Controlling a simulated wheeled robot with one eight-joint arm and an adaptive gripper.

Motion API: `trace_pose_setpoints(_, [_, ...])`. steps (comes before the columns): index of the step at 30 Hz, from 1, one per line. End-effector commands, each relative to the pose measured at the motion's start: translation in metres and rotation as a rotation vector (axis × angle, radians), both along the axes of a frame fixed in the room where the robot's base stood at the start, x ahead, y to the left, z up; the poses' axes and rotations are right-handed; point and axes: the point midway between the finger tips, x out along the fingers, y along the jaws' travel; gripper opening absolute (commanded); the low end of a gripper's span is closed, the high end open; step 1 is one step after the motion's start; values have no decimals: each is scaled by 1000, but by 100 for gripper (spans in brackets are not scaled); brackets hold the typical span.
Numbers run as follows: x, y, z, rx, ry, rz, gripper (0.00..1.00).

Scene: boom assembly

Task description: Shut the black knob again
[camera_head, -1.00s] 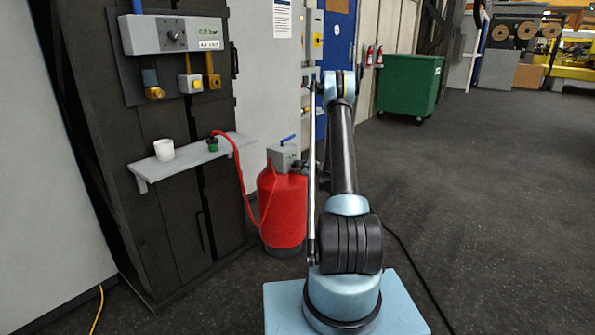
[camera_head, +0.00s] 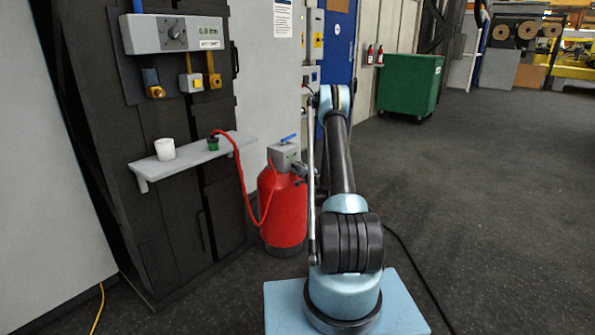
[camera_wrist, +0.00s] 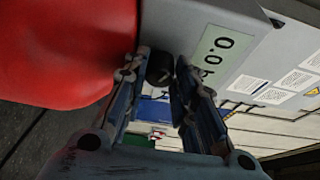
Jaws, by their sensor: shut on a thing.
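The black knob (camera_wrist: 160,66) is in the wrist view, between the fingertips of my gripper (camera_wrist: 155,74). My gripper is shut on it from both sides. The knob sits next to the grey box (camera_wrist: 228,32) with a pale display, on the red tank (camera_wrist: 60,48). In the head view, the red tank (camera_head: 283,210) stands on the floor with the grey box (camera_head: 284,155) and a blue lever (camera_head: 289,138) on top. My gripper (camera_head: 300,172) is small and dark there, at the box's right side. The knob cannot be made out in the head view.
A red hose (camera_head: 240,185) runs from a green fitting (camera_head: 212,146) on the shelf (camera_head: 190,158) to the tank. A white cup (camera_head: 165,149) stands on the shelf. A grey gauge panel (camera_head: 175,34) hangs above. Open floor lies to the right, before a green bin (camera_head: 410,85).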

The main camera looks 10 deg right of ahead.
Motion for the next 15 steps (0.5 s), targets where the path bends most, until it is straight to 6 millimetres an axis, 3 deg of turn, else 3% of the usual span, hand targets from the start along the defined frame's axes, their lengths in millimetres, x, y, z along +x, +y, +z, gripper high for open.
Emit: trace_pose_setpoints(15, [1,0,-2,-62,-58,0,1])
